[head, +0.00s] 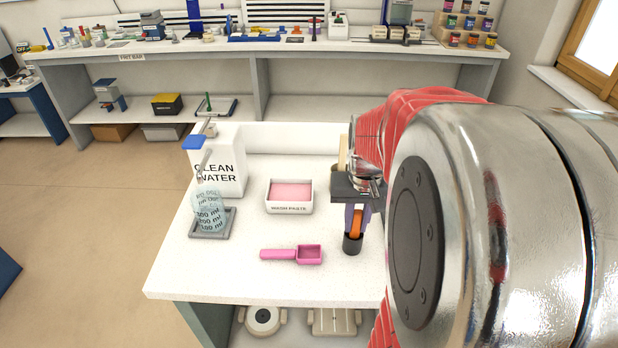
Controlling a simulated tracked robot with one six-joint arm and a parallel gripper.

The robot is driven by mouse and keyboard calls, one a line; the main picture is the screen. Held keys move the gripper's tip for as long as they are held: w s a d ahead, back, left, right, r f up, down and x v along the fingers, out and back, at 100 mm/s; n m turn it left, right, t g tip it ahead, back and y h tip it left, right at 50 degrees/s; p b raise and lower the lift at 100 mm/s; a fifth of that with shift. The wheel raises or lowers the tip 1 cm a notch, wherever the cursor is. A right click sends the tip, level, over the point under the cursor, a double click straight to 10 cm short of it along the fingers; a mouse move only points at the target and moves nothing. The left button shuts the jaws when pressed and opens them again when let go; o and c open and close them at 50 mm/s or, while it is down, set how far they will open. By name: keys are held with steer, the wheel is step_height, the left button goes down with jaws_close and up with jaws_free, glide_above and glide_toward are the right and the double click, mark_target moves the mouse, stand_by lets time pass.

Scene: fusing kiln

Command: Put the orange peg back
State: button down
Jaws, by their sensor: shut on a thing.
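The orange peg (355,226) is upright between the purple fingers of my gripper (357,217) on the right side of the white table. My gripper points down and is shut on the peg, with its dark palm hiding the peg's upper part. A small dark cup-shaped holder (352,244) stands on the table right below the peg. The peg's lower end meets the holder's rim in the picture; I cannot tell how deep it sits inside.
On the white table (240,270) are a pink scoop (290,255), a wash paste tray (289,196), a clean water container (218,165) and a clear bottle (209,210) on a grey tray. My arm hides the table's right side. The front left is clear.

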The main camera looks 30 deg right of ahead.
steer(key=shift+f, duration=0.15)
steer(key=c, duration=1.6)
jaws_free()
steer(key=r, duration=0.4)
steer(key=s+r, duration=0.1)
steer(key=r, duration=0.7)
steer(key=shift+s+a+r, duration=0.1)
steer(key=shift+s+a, duration=0.05)
steer(key=shift+a, duration=0.25)
steer(key=s+a+n+t, duration=0.1)
steer(key=a+n, duration=0.1)
steer(key=a, duration=0.5)
steer(key=a+f+n+t, duration=0.1)
steer(key=a+n+t, duration=0.1)
steer(key=a, duration=0.5)
steer(key=s+a+f+n+t, duration=0.1)
steer(key=a+n, duration=0.1)
steer(key=a, duration=0.6)
steer(key=shift+s+n+y, duration=0.3)
steer(key=shift+n+y, duration=0.1)
